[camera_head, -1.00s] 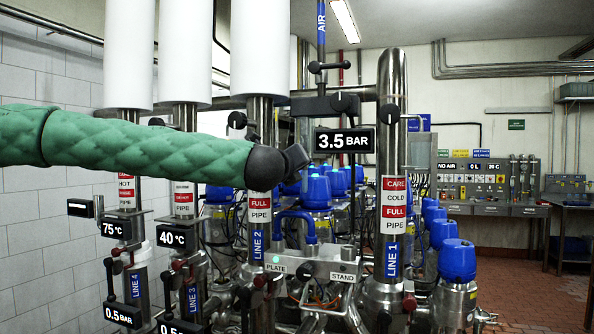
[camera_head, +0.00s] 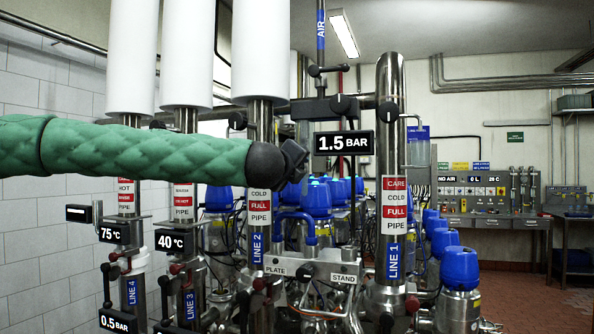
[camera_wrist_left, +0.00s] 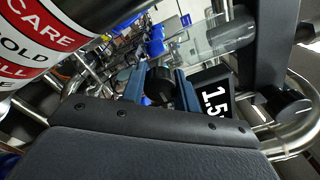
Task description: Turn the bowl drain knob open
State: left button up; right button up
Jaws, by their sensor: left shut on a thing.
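My left gripper (camera_head: 294,156) is at the end of the green-sleeved arm in the head view, left of the 1.5 BAR display (camera_head: 344,142). Its fingers are hidden there by the wrist. In the left wrist view its two blue fingers (camera_wrist_left: 160,88) are shut on a black knob (camera_wrist_left: 159,84), one on each side. The 1.5 display (camera_wrist_left: 213,97) shows just to the right of them. No label readable here names the bowl drain, so I cannot tell from lettering that this knob is it. My right gripper is not in view.
The LINE 1 pipe (camera_head: 391,150) and LINE 2 pipe (camera_head: 260,215) stand close on either side. Several blue-capped fittings crowd behind.

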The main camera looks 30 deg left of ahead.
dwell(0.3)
pick_arm(q)
jog(key=o, duration=1)
jog(key=shift+s, duration=0.1)
jog(key=b+v, duration=0.1)
jog(key=v, duration=0.5)
jog(key=shift+s+b, duration=0.3)
jog(key=shift+s, duration=0.1)
jog(key=shift+s+d, duration=0.1)
jog(key=shift+s, duration=0.3)
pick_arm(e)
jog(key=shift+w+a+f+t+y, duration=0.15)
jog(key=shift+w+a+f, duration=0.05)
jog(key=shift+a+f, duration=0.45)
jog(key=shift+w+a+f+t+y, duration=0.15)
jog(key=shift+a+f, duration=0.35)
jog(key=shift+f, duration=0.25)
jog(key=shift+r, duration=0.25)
